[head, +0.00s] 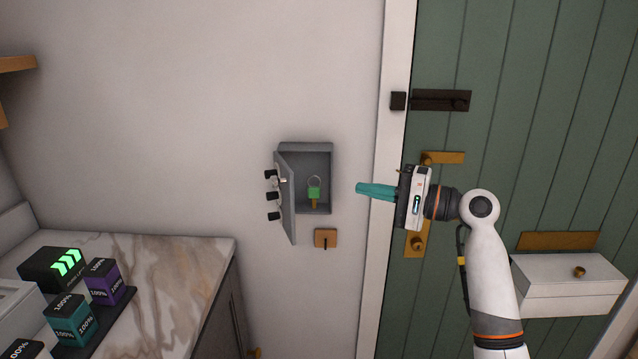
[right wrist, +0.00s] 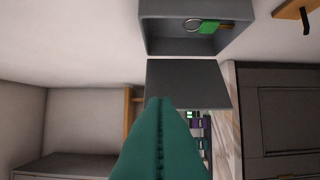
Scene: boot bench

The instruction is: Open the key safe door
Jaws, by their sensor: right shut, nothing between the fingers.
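The grey key safe (head: 322,150) is on the wall left of the green door. Its door (head: 287,205) is swung open to the left, with black knobs (head: 271,196) on its outer face. Inside the safe hangs a key with a green tag (head: 314,193) on a ring. My right gripper (head: 360,188), with teal fingers, is shut and empty, to the right of the safe and apart from it. In the right wrist view the safe (right wrist: 190,46), its open door (right wrist: 190,82) and the green tag (right wrist: 209,27) show beyond the shut fingers (right wrist: 161,105). My left gripper is not in view.
A wooden hook plate (head: 325,238) is on the wall just below the safe. A marble counter (head: 190,265) with several labelled blocks stands at the lower left. The green door (head: 560,120) with brass fittings and a white box (head: 567,284) is at the right.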

